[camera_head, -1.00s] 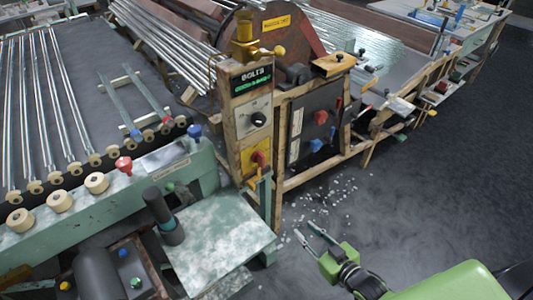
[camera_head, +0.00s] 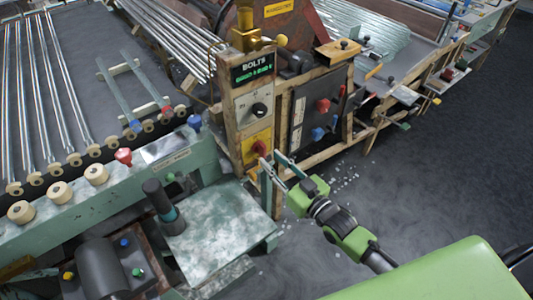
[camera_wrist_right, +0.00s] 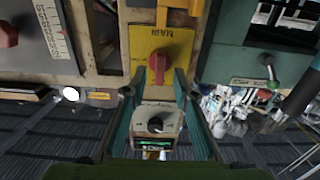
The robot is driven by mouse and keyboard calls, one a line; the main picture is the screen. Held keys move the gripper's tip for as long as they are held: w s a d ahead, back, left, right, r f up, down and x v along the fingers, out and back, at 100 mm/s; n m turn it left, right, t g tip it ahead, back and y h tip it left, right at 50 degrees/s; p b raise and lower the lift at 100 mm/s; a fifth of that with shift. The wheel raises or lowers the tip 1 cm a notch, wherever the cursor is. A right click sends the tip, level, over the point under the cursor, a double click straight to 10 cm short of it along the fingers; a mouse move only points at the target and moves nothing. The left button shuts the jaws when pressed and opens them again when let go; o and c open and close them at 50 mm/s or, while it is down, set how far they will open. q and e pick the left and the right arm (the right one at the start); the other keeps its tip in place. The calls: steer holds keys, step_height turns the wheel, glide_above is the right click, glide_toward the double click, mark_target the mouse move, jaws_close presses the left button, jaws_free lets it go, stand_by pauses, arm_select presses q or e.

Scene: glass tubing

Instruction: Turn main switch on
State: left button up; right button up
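The main switch is a red knob (camera_head: 260,147) on a yellow plate low on the wooden control post. In the right wrist view the red knob (camera_wrist_right: 158,62) shows on the yellow plate marked MAIN (camera_wrist_right: 172,42). My right gripper (camera_head: 270,159) is open, with its two fingers pointing at the plate close to the knob. In the right wrist view the fingertips (camera_wrist_right: 160,76) appear to either side of the knob's lower end. I cannot tell whether they touch it. My left gripper is not in view.
Above the switch are a black dial (camera_head: 259,110) and a BOLTS display (camera_head: 254,67). A dark panel (camera_head: 312,115) with red and blue knobs stands to the right. A green bench (camera_head: 215,235) lies left of my gripper. Open floor is on the right.

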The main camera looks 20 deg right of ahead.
mark_target(265, 154)
steer(key=shift+x, duration=1.85)
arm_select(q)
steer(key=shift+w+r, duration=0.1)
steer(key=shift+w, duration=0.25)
arm_select(e)
jaws_close()
